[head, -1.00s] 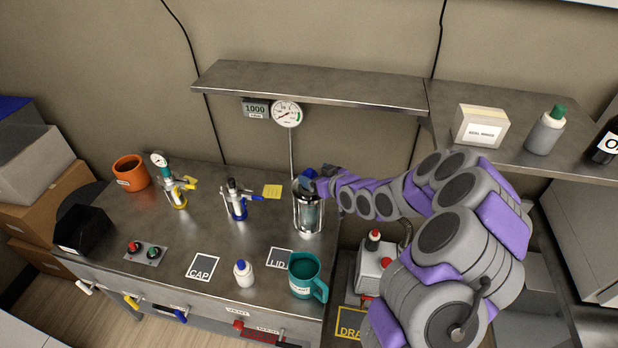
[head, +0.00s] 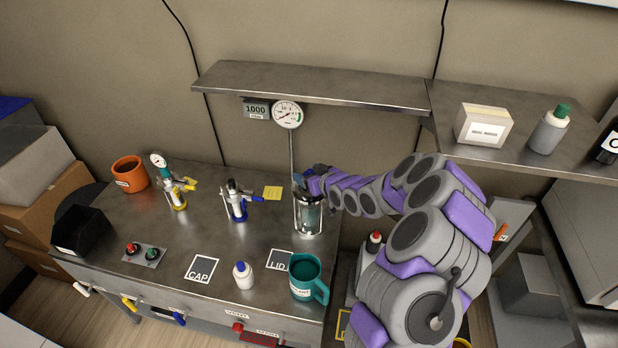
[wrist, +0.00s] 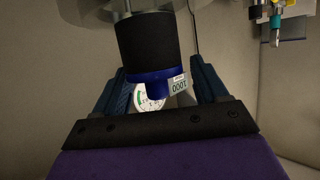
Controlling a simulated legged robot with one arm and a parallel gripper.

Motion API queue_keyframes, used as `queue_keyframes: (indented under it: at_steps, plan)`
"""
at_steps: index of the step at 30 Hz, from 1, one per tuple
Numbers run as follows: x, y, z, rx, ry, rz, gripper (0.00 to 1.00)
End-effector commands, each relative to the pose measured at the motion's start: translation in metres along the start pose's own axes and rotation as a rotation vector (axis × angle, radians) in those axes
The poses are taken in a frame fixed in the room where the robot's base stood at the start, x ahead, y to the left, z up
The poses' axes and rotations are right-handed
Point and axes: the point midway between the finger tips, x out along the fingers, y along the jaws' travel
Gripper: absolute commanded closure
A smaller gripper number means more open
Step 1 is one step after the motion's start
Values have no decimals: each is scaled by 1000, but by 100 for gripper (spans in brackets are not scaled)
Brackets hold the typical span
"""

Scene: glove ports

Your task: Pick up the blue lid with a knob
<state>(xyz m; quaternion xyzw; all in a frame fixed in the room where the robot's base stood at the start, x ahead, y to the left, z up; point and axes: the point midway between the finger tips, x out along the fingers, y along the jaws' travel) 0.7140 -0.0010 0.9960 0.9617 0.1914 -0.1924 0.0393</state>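The blue lid (wrist: 147,76) shows in the wrist view, with its knob (wrist: 158,90) pointing towards my gripper. It sits against the end of a dark cylinder (wrist: 148,42). My gripper (wrist: 163,82) is open, with one finger on each side of the lid and knob; the knob is clear of both fingers. In the head view my gripper (head: 303,182) is at the top of a clear vessel in a metal frame (head: 308,214), where my wrist and fingers largely hide the lid.
A round gauge (head: 288,114) on a thin post stands behind the vessel, below a shelf (head: 310,84). A teal mug (head: 305,280), a white bottle (head: 243,275) and the LID square (head: 279,260) are in front.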

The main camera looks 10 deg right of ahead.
Motion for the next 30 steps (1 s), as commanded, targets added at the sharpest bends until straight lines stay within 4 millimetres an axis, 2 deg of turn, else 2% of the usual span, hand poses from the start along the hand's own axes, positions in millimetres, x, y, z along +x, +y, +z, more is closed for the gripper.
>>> queue_keyframes:
  at_steps: [1,13,23,30]
  plan:
    - [0,0,0,0,0,0,33]
    - [0,0,0,0,0,1,70]
    - [-1,-1,-2,0,0,0,70]
    - [-4,-5,-16,-1,1,0,70]
